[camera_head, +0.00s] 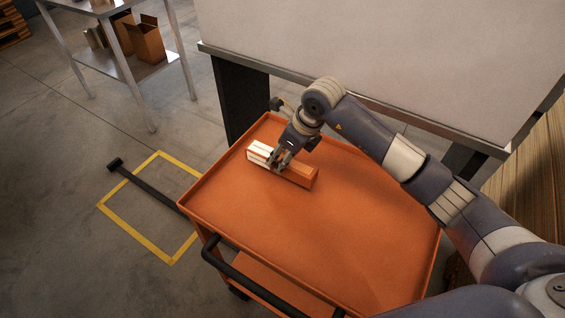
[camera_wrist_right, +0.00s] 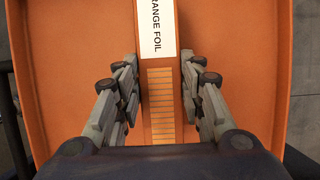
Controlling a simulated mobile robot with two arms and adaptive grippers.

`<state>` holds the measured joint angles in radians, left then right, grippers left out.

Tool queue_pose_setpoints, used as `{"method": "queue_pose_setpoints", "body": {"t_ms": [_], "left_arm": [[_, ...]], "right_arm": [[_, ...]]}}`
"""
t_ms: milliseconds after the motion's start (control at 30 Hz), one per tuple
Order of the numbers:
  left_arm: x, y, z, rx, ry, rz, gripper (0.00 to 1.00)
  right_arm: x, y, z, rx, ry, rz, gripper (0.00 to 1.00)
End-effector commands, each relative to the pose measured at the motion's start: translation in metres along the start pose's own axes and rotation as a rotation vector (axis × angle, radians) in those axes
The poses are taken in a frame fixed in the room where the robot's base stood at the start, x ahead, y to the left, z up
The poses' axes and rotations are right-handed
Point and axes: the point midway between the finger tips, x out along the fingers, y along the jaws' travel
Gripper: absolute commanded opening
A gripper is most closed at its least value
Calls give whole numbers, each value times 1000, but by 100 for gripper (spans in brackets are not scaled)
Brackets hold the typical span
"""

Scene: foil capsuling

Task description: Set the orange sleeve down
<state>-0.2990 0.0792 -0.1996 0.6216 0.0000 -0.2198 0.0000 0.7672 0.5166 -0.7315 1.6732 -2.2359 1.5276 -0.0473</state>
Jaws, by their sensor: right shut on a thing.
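The orange sleeve (camera_head: 299,176) is a long box, orange at one end, with a white label reading "RANGE FOIL" in the right wrist view (camera_wrist_right: 158,30). It lies on or just above the top of the orange cart (camera_head: 330,235), near the cart's back left; I cannot tell if it touches. My right gripper (camera_head: 279,163) is shut on the sleeve around its middle, from above. In the right wrist view its two fingers (camera_wrist_right: 162,105) stand on either side of the sleeve. My left gripper is not in view.
The cart top is otherwise bare, with a raised rim and a black handle (camera_head: 250,280) at the front left. A large pale table (camera_head: 390,60) stands behind the cart. A metal shelf (camera_head: 148,72) with cardboard boxes stands at the back left. A yellow rectangle (camera_head: 133,232) marks the floor.

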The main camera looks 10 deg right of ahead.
Motion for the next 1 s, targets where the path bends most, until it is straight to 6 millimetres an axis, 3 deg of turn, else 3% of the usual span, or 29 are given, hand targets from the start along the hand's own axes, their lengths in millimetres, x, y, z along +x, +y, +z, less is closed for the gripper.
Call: {"method": "queue_pose_setpoints", "body": {"t_ms": [233, 567, 600, 667, 1000], "left_arm": [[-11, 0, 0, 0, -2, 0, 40], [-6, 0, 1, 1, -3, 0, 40], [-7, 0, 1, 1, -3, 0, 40], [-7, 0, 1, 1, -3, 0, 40], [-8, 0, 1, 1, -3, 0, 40]], "right_arm": [[31, 0, -12, 1, 1, 1, 11], [36, -1, -14, 0, -1, -1, 11], [35, -1, -14, 0, -1, -1, 41], [35, -1, -14, 0, 0, -1, 54], [34, -1, -14, 1, 0, -1, 56]]}}
